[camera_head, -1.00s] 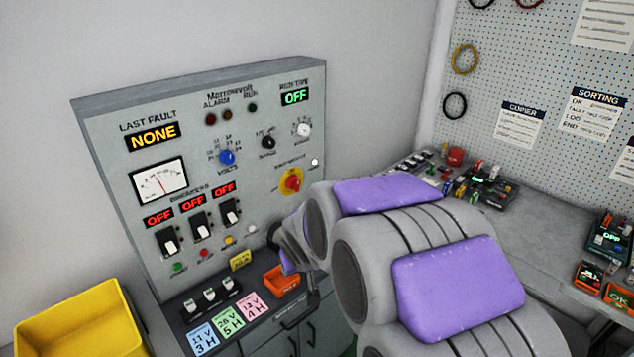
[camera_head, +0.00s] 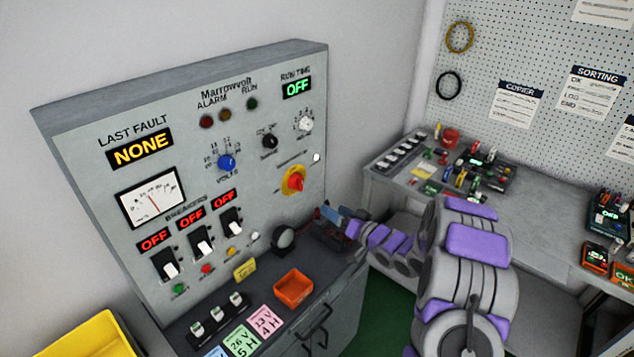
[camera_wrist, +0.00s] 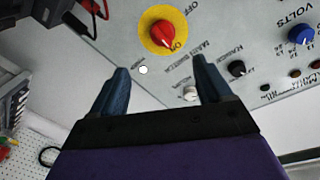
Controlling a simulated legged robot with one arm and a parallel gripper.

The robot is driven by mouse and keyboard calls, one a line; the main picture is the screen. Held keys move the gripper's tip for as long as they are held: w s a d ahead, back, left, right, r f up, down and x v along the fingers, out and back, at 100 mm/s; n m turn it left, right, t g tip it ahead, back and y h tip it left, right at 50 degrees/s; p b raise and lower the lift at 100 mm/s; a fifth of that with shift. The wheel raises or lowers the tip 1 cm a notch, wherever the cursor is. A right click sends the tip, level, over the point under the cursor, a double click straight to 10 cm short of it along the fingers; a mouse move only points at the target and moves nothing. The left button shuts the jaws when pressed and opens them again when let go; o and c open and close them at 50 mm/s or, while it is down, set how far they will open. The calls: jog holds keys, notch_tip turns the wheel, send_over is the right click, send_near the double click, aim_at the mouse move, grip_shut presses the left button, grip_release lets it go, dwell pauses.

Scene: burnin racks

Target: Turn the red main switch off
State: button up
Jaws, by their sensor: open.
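The red main switch (camera_head: 294,181) is a red knob on a round yellow plate at the right side of the grey panel (camera_head: 75,150). In the wrist view the red knob (camera_wrist: 163,34) lies just beyond the fingertips; its pale mark appears on the side of the ON label, with OFF at the other side. My gripper (camera_head: 332,214) is below and right of the switch in the head view, small and partly hard to make out. In the wrist view my gripper (camera_wrist: 160,72) has its two blue fingers wide apart, with nothing between them. It appears apart from the switch.
Breaker switches (camera_head: 201,243), a blue volts knob (camera_head: 227,162) and a black knob (camera_head: 270,141) are also on the panel. An orange tray (camera_head: 293,290) and a dark round object (camera_head: 284,238) are on the ledge below. A cluttered bench (camera_head: 545,205) stands at right.

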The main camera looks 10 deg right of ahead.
aim_at(301, 187)
jog(key=b+x, duration=0.2)
jog(key=x, duration=1.5)
jog(key=shift+r, duration=0.1)
jog(key=shift+c, duration=0.3)
jog(key=c, duration=1)
jog(key=shift+o, duration=0.2)
